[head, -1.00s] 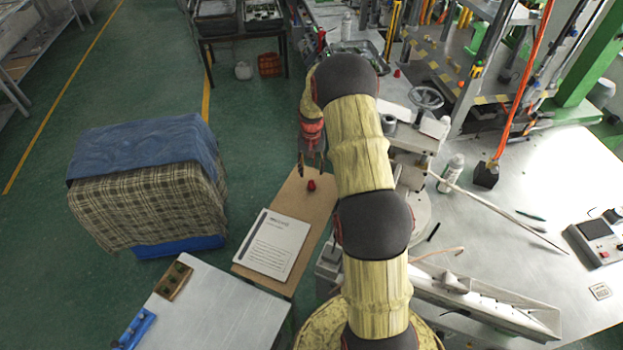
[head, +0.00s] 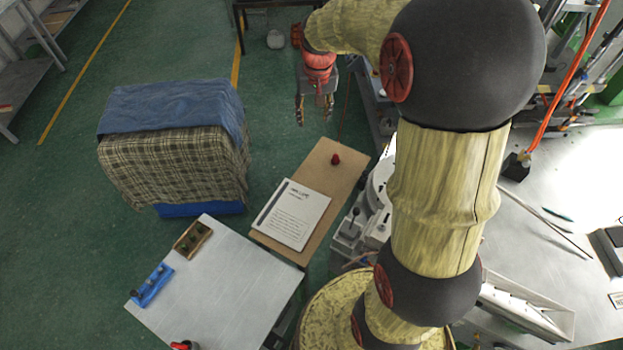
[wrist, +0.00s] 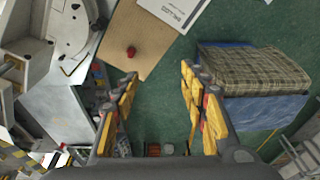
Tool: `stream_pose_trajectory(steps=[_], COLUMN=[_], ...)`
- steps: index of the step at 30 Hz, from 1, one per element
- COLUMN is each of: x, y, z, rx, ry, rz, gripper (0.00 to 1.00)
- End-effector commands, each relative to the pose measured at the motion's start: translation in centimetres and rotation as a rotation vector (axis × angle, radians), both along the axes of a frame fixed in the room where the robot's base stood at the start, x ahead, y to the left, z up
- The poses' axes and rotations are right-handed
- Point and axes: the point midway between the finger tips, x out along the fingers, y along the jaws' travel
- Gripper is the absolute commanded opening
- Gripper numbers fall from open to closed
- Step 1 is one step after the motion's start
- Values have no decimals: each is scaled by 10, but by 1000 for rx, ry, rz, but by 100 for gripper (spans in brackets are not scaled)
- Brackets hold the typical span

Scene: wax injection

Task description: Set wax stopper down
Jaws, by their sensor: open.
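The red wax stopper (head: 336,159) stands on the brown board (head: 333,180), near its far end. It also shows in the wrist view (wrist: 131,52), above and left of the fingers. My gripper (head: 314,112) is open and empty, raised beyond the far end of the board and apart from the stopper. In the wrist view the two yellow-padded fingers (wrist: 160,85) are spread wide with only green floor between them.
A white printed booklet (head: 292,213) lies on the board. A grey table (head: 220,290) holds a blue rack (head: 152,286) and a brown rack (head: 193,240). A cloth-covered stack (head: 175,150) stands at left. Machinery and a bench crowd the right.

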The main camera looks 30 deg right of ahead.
Motion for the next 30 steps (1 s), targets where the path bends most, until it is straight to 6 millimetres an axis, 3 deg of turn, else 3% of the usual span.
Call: stream_pose_trajectory(steps=[1,6,13,18,24,30], x=[-11,-53,-118,-168,-220,-245], y=[13,52,96,122,144,152], z=[17,57,93,105,106,102], rx=[-8,-27,-49,-65,-78,-85], ry=[-20,-75,-148,-205,-262,-293], rz=[25,102,206,282,361,402], gripper=[44,44,44,44,44,44])
